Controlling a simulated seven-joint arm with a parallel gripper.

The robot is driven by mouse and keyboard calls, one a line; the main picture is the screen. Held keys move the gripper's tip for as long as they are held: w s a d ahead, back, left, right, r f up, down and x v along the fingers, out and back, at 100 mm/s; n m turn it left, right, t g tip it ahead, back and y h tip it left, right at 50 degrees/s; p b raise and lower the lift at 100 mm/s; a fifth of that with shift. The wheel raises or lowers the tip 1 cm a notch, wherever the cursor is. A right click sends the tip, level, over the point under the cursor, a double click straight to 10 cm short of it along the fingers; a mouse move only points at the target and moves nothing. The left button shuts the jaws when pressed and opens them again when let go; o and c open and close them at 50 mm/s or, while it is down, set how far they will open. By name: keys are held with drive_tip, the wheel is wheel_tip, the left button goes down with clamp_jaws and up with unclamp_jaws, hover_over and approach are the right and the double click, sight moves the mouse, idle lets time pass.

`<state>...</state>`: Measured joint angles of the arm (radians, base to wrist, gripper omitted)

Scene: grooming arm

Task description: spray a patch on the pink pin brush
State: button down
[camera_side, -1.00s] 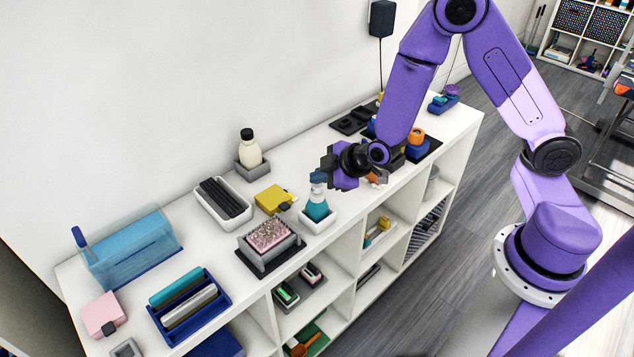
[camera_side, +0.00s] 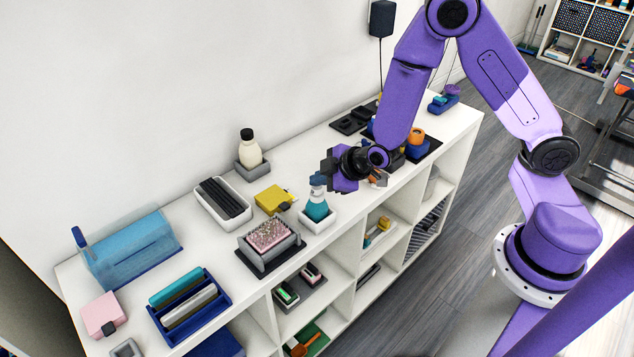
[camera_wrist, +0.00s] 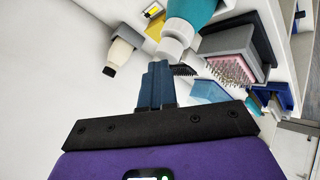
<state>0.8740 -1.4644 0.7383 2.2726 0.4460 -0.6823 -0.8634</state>
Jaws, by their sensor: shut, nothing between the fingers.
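The spray bottle (camera_side: 317,210) has a teal body and a blue-grey head. It stands upright in a small white holder (camera_side: 325,226) on the shelf top. In the wrist view the bottle (camera_wrist: 193,12) shows its white neck just beyond the fingertips. The pink pin brush (camera_side: 268,234) lies pins up in a grey holder on a dark base, left of the bottle. Its pins also show in the wrist view (camera_wrist: 232,70). My gripper (camera_side: 328,167) is shut and empty beside the bottle's head. Its blue fingers (camera_wrist: 156,68) are together; whether they touch the head is unclear.
A white bottle (camera_side: 249,152), a yellow block (camera_side: 270,199) and a white tray with a black brush (camera_side: 222,203) stand behind. A blue rack (camera_side: 190,308) and a clear blue box (camera_side: 130,248) stand left. The wall is close behind the shelf.

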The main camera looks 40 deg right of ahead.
sight(320, 188)
idle(0.4)
drive_tip(key=shift+r, duration=3.4)
drive_tip(key=shift+s, duration=0.1)
